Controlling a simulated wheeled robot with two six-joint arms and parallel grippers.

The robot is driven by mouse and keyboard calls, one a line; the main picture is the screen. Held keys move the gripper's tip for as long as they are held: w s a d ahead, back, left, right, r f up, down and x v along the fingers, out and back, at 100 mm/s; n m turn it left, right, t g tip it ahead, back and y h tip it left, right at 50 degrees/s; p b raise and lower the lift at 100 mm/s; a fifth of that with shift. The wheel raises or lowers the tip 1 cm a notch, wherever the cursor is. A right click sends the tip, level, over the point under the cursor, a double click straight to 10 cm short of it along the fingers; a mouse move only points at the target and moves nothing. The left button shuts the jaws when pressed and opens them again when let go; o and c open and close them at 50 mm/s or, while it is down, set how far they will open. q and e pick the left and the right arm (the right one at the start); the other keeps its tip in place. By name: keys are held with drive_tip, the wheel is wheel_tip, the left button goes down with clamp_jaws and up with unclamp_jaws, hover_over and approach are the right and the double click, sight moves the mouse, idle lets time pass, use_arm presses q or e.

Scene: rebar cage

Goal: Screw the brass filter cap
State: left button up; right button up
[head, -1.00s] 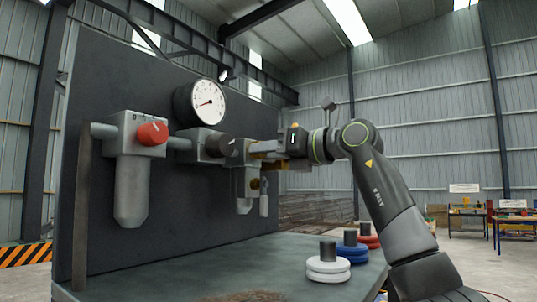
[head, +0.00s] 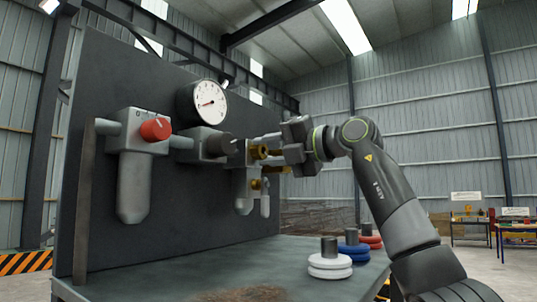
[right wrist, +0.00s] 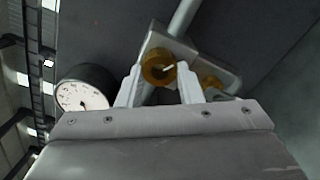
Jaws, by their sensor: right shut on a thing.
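The brass filter cap (head: 258,151) is a short ringed brass piece at the row of fittings on the dark panel. My right gripper (head: 272,148) reaches it from the right and is shut on it. In the right wrist view the cap (right wrist: 157,68) shows as a brass ring between the two pale fingertips (right wrist: 160,75). How far the cap is seated is hard to tell. My left gripper is not in view.
A round pressure gauge (head: 202,102) and a grey unit with a red knob (head: 155,129) sit to the left on the panel (head: 110,75). The bench front is largely clear.

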drive_tip(key=shift+d+r+m, duration=0.1)
drive_tip(key=shift+r+m, duration=0.1)
drive_tip(key=shift+m, duration=0.7)
drive_tip(key=o, duration=1)
drive_tip(key=shift+f, duration=0.15)
drive_tip(key=shift+c, duration=0.2)
